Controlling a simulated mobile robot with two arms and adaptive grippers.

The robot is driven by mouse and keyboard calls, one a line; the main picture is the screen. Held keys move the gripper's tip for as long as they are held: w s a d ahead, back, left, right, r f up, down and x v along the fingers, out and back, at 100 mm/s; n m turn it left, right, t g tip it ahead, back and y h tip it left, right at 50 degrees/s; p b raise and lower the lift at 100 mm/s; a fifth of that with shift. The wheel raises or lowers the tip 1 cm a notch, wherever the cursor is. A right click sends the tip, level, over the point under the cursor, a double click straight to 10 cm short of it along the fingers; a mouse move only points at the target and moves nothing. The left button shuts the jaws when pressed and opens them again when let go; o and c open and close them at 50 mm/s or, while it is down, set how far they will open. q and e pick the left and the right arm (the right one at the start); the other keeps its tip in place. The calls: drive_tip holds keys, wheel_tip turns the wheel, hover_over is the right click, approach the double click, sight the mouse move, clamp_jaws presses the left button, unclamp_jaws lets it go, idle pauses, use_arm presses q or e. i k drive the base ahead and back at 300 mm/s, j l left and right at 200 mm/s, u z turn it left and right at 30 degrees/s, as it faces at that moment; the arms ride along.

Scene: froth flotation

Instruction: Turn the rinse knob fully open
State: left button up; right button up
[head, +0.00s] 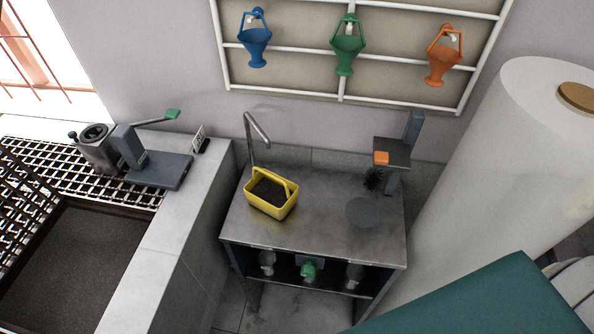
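A green knob (308,271) sits on a grey fitting in the open front of the metal bench (318,205), below its top. It is small here, and I cannot tell how far it is turned or whether it is the rinse knob. A bent metal spout (258,131) rises at the back left of the bench. A yellow basket (266,208) with dark contents and a raised handle stands below it on the bench top. Neither of my grippers is in view.
Grey fittings (267,262) flank the green knob. A lever device (150,165) stands left. Blue, green and orange vessels (255,48) hang on a wall rack. A large white cylinder (500,170) stands right.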

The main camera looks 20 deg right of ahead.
sight(308, 270)
drive_tip(key=z, duration=0.7)
drive_tip(key=k+l+u, duration=0.2)
drive_tip(key=k+l, duration=0.05)
drive_tip(key=k, duration=0.05)
